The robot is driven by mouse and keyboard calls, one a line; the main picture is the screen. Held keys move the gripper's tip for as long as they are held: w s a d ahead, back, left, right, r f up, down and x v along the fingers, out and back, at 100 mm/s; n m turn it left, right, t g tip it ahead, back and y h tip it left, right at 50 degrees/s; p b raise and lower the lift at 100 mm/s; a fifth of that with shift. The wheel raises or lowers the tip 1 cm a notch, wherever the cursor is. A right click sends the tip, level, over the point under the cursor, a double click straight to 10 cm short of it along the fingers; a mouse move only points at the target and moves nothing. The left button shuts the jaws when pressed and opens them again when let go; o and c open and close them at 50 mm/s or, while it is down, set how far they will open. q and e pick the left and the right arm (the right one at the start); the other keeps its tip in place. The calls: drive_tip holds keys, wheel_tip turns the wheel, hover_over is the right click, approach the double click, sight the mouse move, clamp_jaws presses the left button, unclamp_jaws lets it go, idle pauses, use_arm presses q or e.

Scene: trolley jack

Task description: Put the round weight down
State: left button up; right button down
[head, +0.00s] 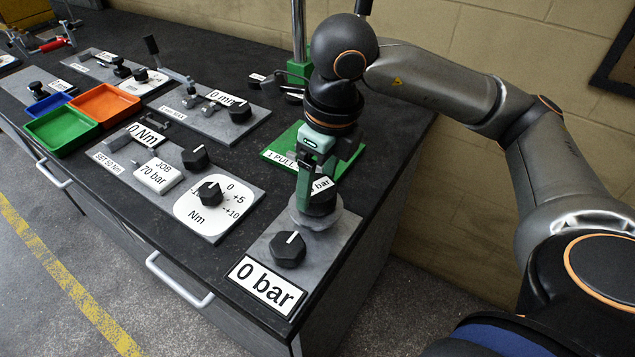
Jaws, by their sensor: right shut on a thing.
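The round weight (325,219) is a pale grey disc at the right end of the bench, above the grey plate with the 0 bar label. My right gripper (306,200) points down onto it from above and is shut on it. A black round part shows just behind the fingers. The fingers partly cover the weight, and I cannot tell whether its underside touches the plate. My left gripper is not in view.
A black knob (288,249) stands just in front of the weight, with the 0 bar label (266,285) before it. A green stand (347,150) is behind. A dial plate (212,208) lies to the left. The bench edge is close on the right.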

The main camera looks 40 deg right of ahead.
drive_tip(key=shift+f, duration=0.35)
drive_tip(key=shift+f, duration=0.2)
unclamp_jaws()
drive_tip(key=shift+r, duration=0.1)
